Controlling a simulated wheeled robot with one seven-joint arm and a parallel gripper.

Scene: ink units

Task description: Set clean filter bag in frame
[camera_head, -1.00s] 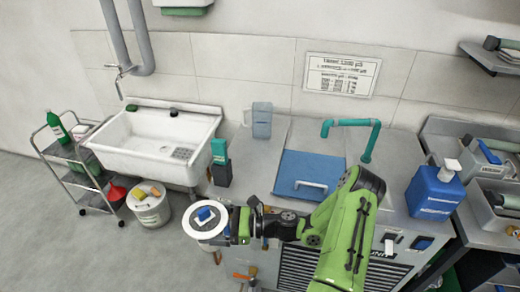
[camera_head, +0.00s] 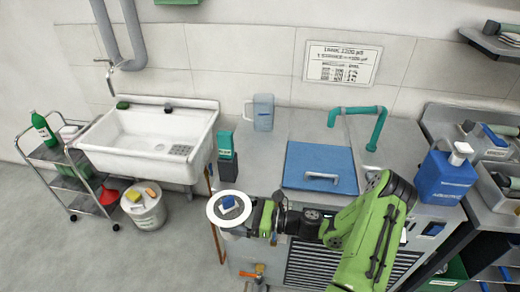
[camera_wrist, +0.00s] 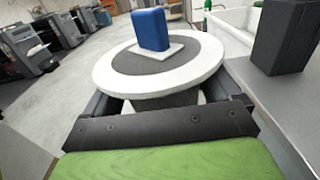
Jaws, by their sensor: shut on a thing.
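A round piece with a white rim and a grey centre (camera_head: 213,213) is held at the end of my arm. A blue block (camera_head: 228,202) stands on a small white plate at its middle. In the wrist view the white rim (camera_wrist: 112,78) and blue block (camera_wrist: 151,30) show close up. My gripper (camera_head: 250,217) is shut on this piece, on the dark part below the rim (camera_wrist: 165,100). The underside is mostly hidden, and I cannot tell if it is the filter bag. No frame for a bag is clearly visible. A blue lid (camera_head: 310,160) with a grey handle lies on the counter.
A dark box with a teal top (camera_head: 227,160) and a clear jug (camera_head: 263,112) stand on the counter (camera_head: 260,150). A teal tap (camera_head: 375,125) rises behind the lid. A blue bottle (camera_head: 443,178) stands right. The sink (camera_head: 150,130), bucket (camera_head: 147,208) and trolley (camera_head: 60,160) are left.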

